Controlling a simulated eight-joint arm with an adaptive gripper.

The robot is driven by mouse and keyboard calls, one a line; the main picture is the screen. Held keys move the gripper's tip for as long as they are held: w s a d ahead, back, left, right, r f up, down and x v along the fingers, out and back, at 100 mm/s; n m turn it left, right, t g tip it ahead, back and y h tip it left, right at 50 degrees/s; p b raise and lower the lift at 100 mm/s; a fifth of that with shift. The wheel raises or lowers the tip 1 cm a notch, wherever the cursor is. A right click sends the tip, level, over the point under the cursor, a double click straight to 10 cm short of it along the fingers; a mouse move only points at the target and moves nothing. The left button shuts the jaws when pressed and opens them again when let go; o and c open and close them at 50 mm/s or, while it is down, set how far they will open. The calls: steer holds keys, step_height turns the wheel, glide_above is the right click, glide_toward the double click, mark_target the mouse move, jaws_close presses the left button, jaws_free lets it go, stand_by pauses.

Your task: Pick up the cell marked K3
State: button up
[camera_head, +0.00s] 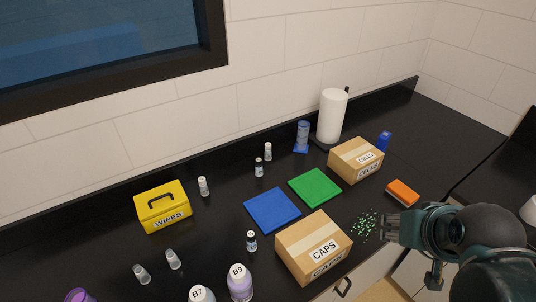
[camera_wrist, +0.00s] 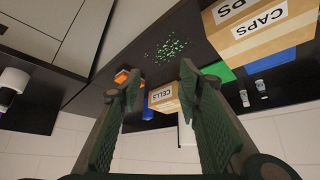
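Several small cells stand on the black bench in the head view: one white-capped at the back (camera_head: 268,151), a darker one (camera_head: 259,167) just in front of it, one (camera_head: 203,186) right of the yellow box, and one dark (camera_head: 251,240) left of the caps box. Two pale, clear ones (camera_head: 141,273) (camera_head: 173,259) are at the front left. Their marks are too small to read, so I cannot tell which is K3. In the wrist view two small containers (camera_wrist: 245,98) (camera_wrist: 260,85) show at right. My gripper (camera_head: 388,227) is open and empty at the right, its fingers apart in the wrist view (camera_wrist: 160,73).
A CAPS box (camera_head: 290,234) and green granules (camera_head: 365,225) lie near my gripper. A CELLS box (camera_head: 346,152), orange block (camera_head: 402,193), blue mat (camera_head: 272,210), green mat (camera_head: 315,187), yellow WIPES box (camera_head: 150,196), paper roll (camera_head: 332,115) and bottles B7 (camera_head: 201,295) and B9 (camera_head: 240,288) occupy the bench.

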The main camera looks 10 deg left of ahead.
mark_target(268, 144)
steer(key=w+a+r+n+g+p, duration=0.1)
steer(key=w+a+r+n+p, duration=0.15)
steer(key=w+a, duration=0.5)
steer(key=w+a+r+n+g+p, duration=0.2)
steer(key=w+a+r+n, duration=0.15)
steer(key=w, duration=0.65)
steer(key=w+a+r+n+g+p, duration=0.1)
steer(key=w+a+r+n+p, duration=0.15)
steer(key=w+a, duration=0.45)
steer(key=w+a+f+n+g+p, duration=0.1)
steer(key=w+a+f+n+p, duration=0.1)
steer(key=w+a+f, duration=0.3)
steer(key=w+a+f+n+g+p, duration=0.1)
steer(key=w+a+f, duration=0.4)
steer(key=a, duration=0.5)
steer(key=w+a+f+n+p, duration=0.2)
steer(key=w+a+f+n, duration=0.2)
steer(key=w+a+f, duration=0.2)
steer(key=shift+a+f+n+g+p, duration=0.25)
steer(key=shift+a+n+g+p, duration=0.15)
steer(key=shift+a, duration=0.6)
steer(key=shift+a+f, duration=0.4)
steer(key=shift+f, duration=0.1)
steer(key=shift+f, duration=1.3)
